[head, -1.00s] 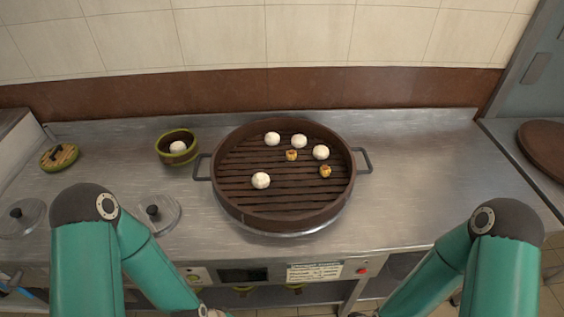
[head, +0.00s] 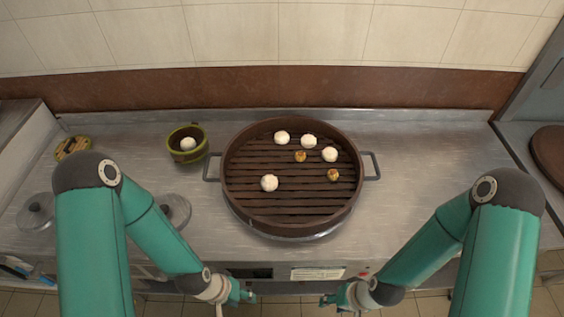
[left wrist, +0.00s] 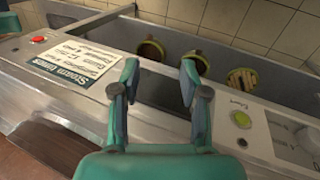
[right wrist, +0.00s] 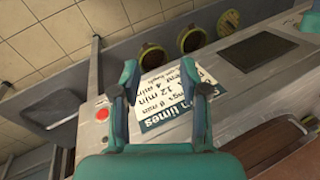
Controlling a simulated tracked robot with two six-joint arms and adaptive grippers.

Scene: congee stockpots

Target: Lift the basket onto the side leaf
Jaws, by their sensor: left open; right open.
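The basket (head: 232,205) is a large round brown steamer with a slatted floor and a grey handle on each side: left handle (head: 208,168), right handle (head: 374,166). It sits on the steel counter and holds several white buns (head: 269,183) and two small yellow dumplings (head: 333,175). My left gripper (head: 248,296) is open and empty at the counter's front, below the basket in the head view. My right gripper (head: 327,300) is open and empty a little to its right. Neither touches the basket. A grey surface (head: 512,148) at the far right may be the side leaf.
A brown round lid (head: 550,150) lies on that right surface. Glass lids (head: 36,212) lie at the left. The counter right of the basket is clear.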

